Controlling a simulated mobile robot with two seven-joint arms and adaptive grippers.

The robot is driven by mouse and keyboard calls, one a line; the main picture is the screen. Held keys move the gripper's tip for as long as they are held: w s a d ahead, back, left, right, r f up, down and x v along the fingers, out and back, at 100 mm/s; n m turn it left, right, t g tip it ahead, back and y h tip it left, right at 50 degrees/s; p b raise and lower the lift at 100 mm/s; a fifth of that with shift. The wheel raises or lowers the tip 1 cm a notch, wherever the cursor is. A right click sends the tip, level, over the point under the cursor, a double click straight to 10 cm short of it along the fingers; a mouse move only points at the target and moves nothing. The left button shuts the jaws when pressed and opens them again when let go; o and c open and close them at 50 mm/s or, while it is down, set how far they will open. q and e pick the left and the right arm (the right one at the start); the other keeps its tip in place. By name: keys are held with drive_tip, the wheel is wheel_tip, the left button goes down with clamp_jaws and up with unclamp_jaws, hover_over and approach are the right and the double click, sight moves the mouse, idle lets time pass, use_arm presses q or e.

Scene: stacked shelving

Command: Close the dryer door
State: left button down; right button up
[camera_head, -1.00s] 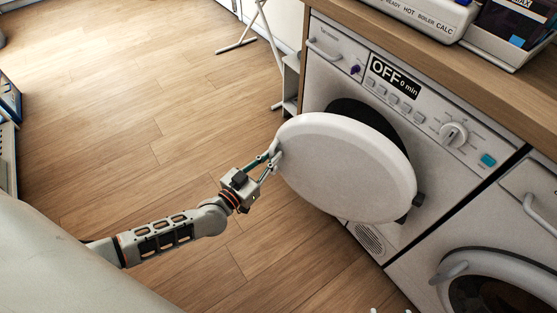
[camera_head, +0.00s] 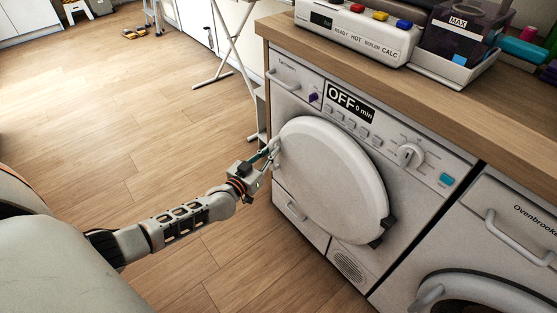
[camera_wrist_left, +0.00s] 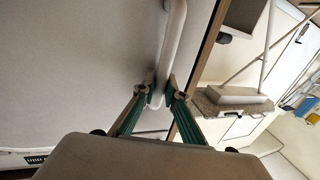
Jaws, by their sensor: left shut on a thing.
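The dryer door (camera_head: 330,180) is a round white disc on the front of the white dryer (camera_head: 420,185), with its dark hinge (camera_head: 382,232) at lower right. It covers the opening and lies close to the front; I cannot tell whether it is flush. My left gripper (camera_head: 270,153) is at the door's left edge, shut on the door handle. In the left wrist view, the fingertips of my left gripper (camera_wrist_left: 157,97) are on either side of the pale handle (camera_wrist_left: 174,45). My right gripper is not in view.
A wooden worktop (camera_head: 450,105) runs above the dryer and carries a boiler unit (camera_head: 355,32) and a dark purple container (camera_head: 460,35). A second machine (camera_head: 490,240) stands at right. A folding rack (camera_head: 232,50) stands behind. The floor (camera_head: 110,130) at left is clear.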

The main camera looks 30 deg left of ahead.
use_arm(q)
drive_tip(key=shift+s, duration=0.1)
drive_tip(key=c, duration=2.3)
unclamp_jaws()
drive_tip(key=shift+a, duration=0.1)
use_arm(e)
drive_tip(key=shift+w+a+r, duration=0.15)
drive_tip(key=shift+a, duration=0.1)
use_arm(q)
drive_tip(key=shift+s, duration=0.1)
drive_tip(key=s, duration=1.2)
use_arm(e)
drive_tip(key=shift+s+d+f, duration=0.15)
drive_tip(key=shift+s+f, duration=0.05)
